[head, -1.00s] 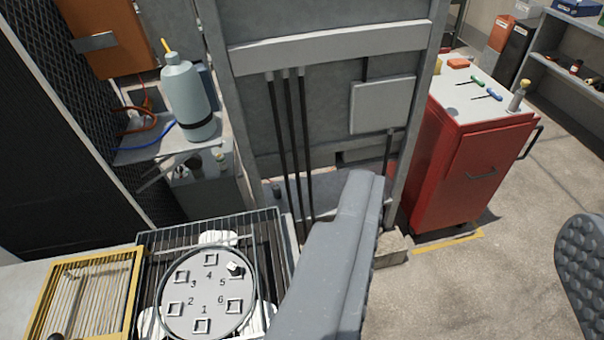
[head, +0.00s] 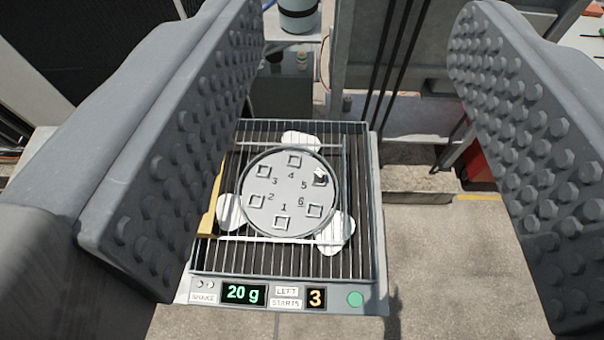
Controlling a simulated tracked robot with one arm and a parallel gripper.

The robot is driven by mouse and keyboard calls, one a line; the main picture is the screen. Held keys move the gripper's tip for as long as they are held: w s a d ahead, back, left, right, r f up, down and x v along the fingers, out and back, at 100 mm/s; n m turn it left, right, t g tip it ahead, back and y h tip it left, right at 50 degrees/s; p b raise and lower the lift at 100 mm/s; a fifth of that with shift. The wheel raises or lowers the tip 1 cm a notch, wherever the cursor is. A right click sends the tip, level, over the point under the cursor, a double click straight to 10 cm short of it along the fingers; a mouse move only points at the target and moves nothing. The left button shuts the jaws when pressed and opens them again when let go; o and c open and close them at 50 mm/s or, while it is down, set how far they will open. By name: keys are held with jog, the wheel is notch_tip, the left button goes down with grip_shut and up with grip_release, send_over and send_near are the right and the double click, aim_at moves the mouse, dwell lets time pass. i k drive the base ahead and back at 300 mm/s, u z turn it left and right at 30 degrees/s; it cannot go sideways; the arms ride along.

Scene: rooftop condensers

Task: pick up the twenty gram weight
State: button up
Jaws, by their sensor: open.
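A small pale block with a dark side (head: 320,174), likely the weight, sits at the square marked 5 on a round grey plate (head: 270,190). Its marking is too small to read. The plate has several numbered squares, and the others look empty. It lies on a barred tray (head: 358,250) whose panel (head: 243,294) reads "20 g". My gripper (head: 352,85) is open and empty. Its two studded grey fingers stand wide apart, left and right of the plate in the picture, nearer the camera.
The panel also shows "LEFT STARTS 3" and a green button (head: 355,299). White blobs (head: 335,232) show around the plate. A yellow frame edge (head: 212,205) lies left, partly hidden by my left finger. Dark rods (head: 388,60) stand behind. Floor at right is clear.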

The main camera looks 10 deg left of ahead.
aim_at(319, 172)
jog(key=u, duration=1.95)
jog(key=k, duration=0.85)
jog(key=z, duration=1.45)
jog(key=i, duration=1)
jog(key=z, duration=0.05)
